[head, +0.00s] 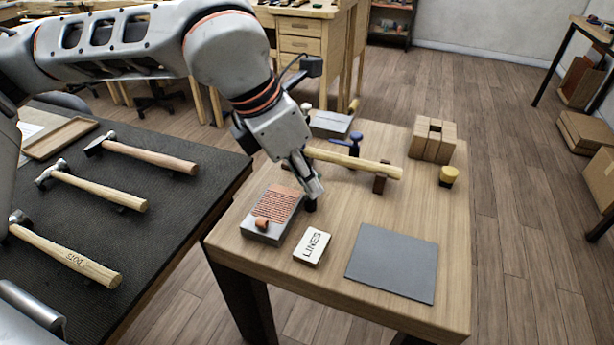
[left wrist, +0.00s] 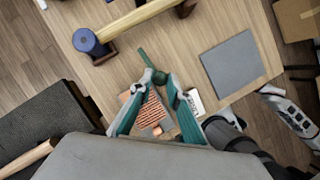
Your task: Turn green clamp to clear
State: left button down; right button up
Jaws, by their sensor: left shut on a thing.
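The green clamp (left wrist: 159,76) shows in the left wrist view as a dark green round knob with a thin lever pointing up and left. It sits beside the copper sheet with raised lines (left wrist: 143,107). My left gripper (left wrist: 157,84) has its two fingertips closed around the knob. In the head view my left gripper (head: 312,192) reaches down to the right edge of the grey block (head: 262,236) that bears the copper sheet (head: 277,204). There the clamp is mostly hidden by the fingers.
A white LINES sign (head: 312,246) and a grey mat (head: 392,263) lie to the right on the wooden table. A hammer (head: 345,160) rests on supports behind the gripper. A wooden block (head: 433,141) stands farther back. More hammers lie on the black bench (head: 150,235).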

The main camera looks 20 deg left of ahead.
pick_arm(q)
jog(key=shift+m, duration=0.6)
jog(key=c, duration=1.9)
grip_release()
jog(key=shift+a+r, duration=0.2)
jog(key=shift+r, duration=0.3)
jog(key=v, duration=1.1)
jog(key=shift+a+f, duration=0.1)
